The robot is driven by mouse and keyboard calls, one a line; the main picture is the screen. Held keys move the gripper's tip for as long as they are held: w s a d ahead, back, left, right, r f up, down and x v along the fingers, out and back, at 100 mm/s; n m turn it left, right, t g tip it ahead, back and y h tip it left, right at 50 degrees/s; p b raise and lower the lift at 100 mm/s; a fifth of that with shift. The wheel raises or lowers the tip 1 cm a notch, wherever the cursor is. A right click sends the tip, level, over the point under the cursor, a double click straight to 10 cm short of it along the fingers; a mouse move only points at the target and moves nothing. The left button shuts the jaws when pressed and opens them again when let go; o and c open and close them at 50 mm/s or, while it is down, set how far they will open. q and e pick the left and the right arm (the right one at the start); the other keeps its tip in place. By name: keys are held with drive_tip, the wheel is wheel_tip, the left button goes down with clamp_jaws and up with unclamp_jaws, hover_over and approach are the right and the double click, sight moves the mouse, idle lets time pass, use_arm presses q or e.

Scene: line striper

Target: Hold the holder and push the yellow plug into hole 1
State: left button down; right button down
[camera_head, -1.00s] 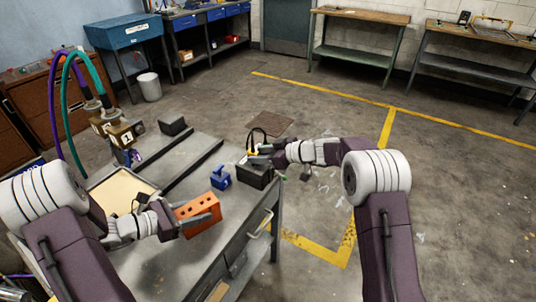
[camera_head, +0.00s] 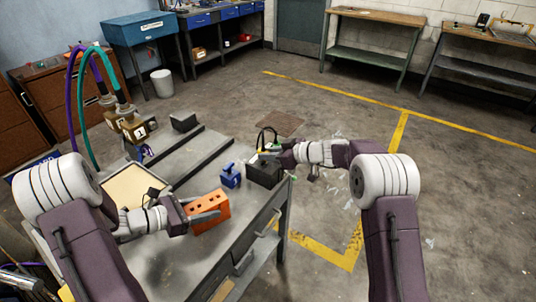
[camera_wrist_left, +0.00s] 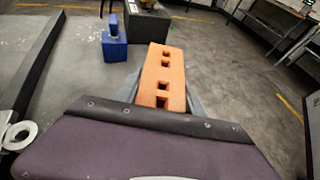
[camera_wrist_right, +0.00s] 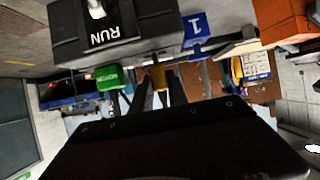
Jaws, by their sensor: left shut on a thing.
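The orange holder (camera_head: 209,213), a block with a row of square holes, is at the near part of the grey bench. My left gripper (camera_head: 205,208) is shut on it, with a finger along each side; the holder also shows in the left wrist view (camera_wrist_left: 163,80). No hole numbers are readable on it. My right gripper (camera_wrist_right: 157,85) is at the black box on the bench's right side.
The black box (camera_wrist_right: 105,30) marked RUN stands beside a blue block (camera_head: 230,175) marked 1. A shallow tray (camera_head: 130,190) lies left on the bench. Purple and teal hoses (camera_head: 85,110) rise at the left. Bare bench lies between the holder and the blue block.

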drive_tip(key=shift+r, duration=0.7)
drive_tip(key=shift+r, duration=0.8)
wheel_tip(320, 180, up, 7)
wheel_tip(320, 180, down, 10)
drive_tip(key=shift+d+r, duration=0.1)
idle(0.6)
drive_tip(key=c, duration=1.3)
unclamp_jaws()
